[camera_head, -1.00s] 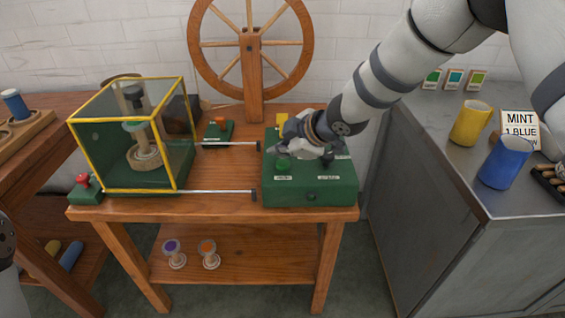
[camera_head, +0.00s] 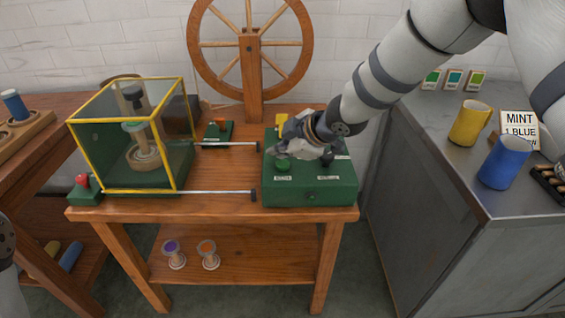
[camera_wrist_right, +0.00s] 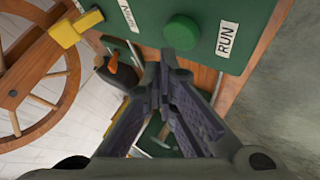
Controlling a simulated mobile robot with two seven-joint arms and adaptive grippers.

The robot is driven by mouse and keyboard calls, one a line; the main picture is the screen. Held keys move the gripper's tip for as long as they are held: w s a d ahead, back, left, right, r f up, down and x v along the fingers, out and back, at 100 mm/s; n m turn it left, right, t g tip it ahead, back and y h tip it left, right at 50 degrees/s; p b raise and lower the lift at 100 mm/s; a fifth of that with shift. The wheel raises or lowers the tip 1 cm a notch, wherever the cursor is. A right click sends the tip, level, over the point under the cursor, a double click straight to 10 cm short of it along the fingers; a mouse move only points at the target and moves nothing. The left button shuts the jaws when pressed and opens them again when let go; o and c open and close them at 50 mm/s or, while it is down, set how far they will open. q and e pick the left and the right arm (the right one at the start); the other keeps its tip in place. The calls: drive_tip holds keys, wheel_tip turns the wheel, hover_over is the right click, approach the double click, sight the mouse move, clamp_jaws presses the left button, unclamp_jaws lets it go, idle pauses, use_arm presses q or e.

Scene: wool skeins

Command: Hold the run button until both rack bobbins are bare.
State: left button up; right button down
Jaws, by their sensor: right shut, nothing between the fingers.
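The green run button (camera_head: 283,163) is a round cap on the green control box (camera_head: 315,192). In the right wrist view the button (camera_wrist_right: 182,32) sits beside the RUN label (camera_wrist_right: 227,40). My right gripper (camera_head: 272,151) is shut and empty, with its fingertips (camera_wrist_right: 170,58) close to the button; I cannot tell whether they touch it. Two small bobbins, one with a purple top (camera_head: 172,247) and one with an orange top (camera_head: 208,247), stand on the lower shelf. I cannot tell whether these are the rack bobbins.
A yellow-framed clear guard (camera_head: 121,189) encloses a spindle (camera_head: 142,153). A red button (camera_head: 82,181) sits at its left. A yellow lever (camera_head: 281,121) rises behind my gripper, and a wooden wheel (camera_head: 253,42) stands behind. Yellow (camera_head: 470,122) and blue (camera_head: 504,162) cups stand right.

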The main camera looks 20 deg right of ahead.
drive_tip(key=shift+f, duration=0.1)
idle(0.3)
drive_tip(key=shift+f, duration=0.35)
